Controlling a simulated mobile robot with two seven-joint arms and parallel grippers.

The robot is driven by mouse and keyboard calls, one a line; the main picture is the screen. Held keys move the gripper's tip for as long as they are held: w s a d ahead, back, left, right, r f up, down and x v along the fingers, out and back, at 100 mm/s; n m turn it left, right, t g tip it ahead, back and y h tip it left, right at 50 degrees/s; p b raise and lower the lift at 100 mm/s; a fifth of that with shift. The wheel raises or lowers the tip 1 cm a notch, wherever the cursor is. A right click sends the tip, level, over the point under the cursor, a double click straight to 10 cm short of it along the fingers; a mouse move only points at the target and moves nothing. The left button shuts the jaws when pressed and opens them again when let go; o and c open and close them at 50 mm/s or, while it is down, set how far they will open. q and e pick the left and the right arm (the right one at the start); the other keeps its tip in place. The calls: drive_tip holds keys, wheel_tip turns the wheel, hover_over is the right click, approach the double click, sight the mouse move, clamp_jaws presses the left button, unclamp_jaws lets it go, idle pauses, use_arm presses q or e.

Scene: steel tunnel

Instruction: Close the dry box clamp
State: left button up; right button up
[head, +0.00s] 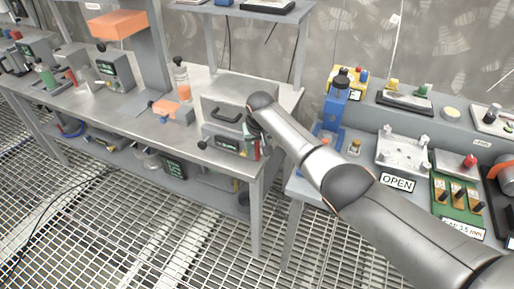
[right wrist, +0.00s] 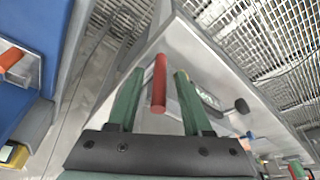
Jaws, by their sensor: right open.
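The dry box (head: 237,88) is a grey metal box with a black handle (head: 227,118), at the right end of the steel bench. A red clamp lever (right wrist: 159,84) shows in the right wrist view and, small, at the box's right front corner in the head view (head: 257,149). My right gripper (right wrist: 157,75) has its green fingers apart, one on each side of the red lever, with visible gaps. In the head view my right arm hides part of the box's right side. The lever's base is hidden. My left gripper is not in view.
A small display panel (head: 227,143) with a black knob (head: 202,145) is at the box's front. The steel bench (head: 213,170) continues left with bottles and instruments. A blue stand (head: 333,112) and an OPEN sign (head: 397,182) are on the right bench. A narrow gap separates the benches.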

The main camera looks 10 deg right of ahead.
drive_tip(key=shift+r, duration=0.15)
drive_tip(key=shift+s+r, duration=0.1)
drive_tip(key=shift+r, duration=0.2)
drive_tip(key=p+v, duration=0.1)
drive_tip(key=v, duration=1)
drive_tip(key=shift+r+p, duration=0.3)
drive_tip(key=shift+s, duration=0.15)
drive_tip(key=s+f+t+y, duration=0.1)
drive_tip(key=s+f, duration=0.3)
drive_tip(key=f, duration=0.3)
drive_tip(key=s+a+f+n+t+y, duration=0.1)
drive_tip(key=s+f, duration=0.2)
drive_tip(key=f, duration=0.4)
drive_tip(key=s+f, duration=0.4)
drive_tip(key=f, duration=0.3)
drive_tip(key=s+d+f+t, duration=0.2)
drive_tip(key=s, duration=0.8)
drive_tip(key=s+d+f+n+t, duration=0.1)
drive_tip(key=s+d+f+t, duration=0.1)
drive_tip(key=s, duration=0.9)
drive_tip(key=shift+s+d+y, duration=0.25)
drive_tip(key=shift+d+y, duration=0.05)
drive_tip(key=shift+d, duration=0.15)
